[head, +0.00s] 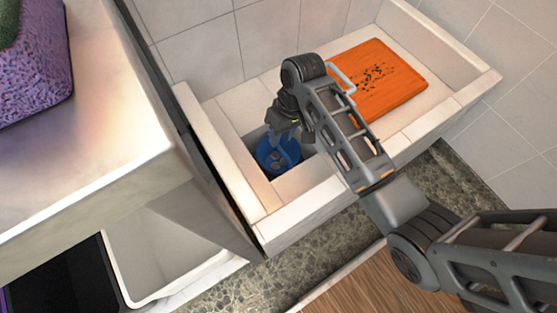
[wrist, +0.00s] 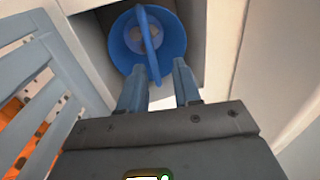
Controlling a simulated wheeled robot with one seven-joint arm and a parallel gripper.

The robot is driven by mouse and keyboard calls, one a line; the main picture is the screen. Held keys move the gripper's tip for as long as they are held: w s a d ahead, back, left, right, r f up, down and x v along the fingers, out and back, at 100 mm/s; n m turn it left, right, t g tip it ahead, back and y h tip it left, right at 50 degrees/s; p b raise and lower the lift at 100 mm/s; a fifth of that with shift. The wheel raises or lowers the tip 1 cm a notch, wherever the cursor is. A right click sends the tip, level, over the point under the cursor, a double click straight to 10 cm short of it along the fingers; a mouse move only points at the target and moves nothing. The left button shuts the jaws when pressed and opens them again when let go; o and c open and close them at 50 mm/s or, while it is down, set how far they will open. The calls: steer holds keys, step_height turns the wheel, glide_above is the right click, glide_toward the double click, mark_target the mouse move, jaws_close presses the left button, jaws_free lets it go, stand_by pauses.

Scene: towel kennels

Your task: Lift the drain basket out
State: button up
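The blue round drain basket (head: 270,160) sits down in a square recess in the white tiled basin. It also shows in the wrist view (wrist: 118,38), with a blue upright bar across its middle and round marks inside. My gripper (head: 284,134) points down over the recess and hides part of the basket in the head view. In the wrist view, the two fingers of my gripper (wrist: 160,66) are apart with a clear gap. The basket's bar appears just beyond the fingertips, in line with the gap. I see no contact with it.
An orange slab (head: 395,90) with dark specks and a pale handle lies on the basin floor to the right. The basin's raised white rim (head: 330,198) surrounds the recess. A purple textured towel (head: 35,60) lies on a white surface at upper left.

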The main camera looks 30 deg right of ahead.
mark_target(279, 146)
steer(key=b+x, duration=0.1)
steer(key=x, duration=0.1)
steer(key=d+b+x, duration=0.1)
steer(key=b+x, duration=0.1)
steer(key=x, duration=0.1)
steer(key=b+x, duration=0.1)
steer(key=x, duration=0.1)
steer(key=shift+w+d+f+b, duration=0.15)
steer(key=shift+w+f+b, duration=0.15)
steer(key=shift+f+b, duration=0.15)
steer(key=shift+c, duration=0.4)
jaws_close()
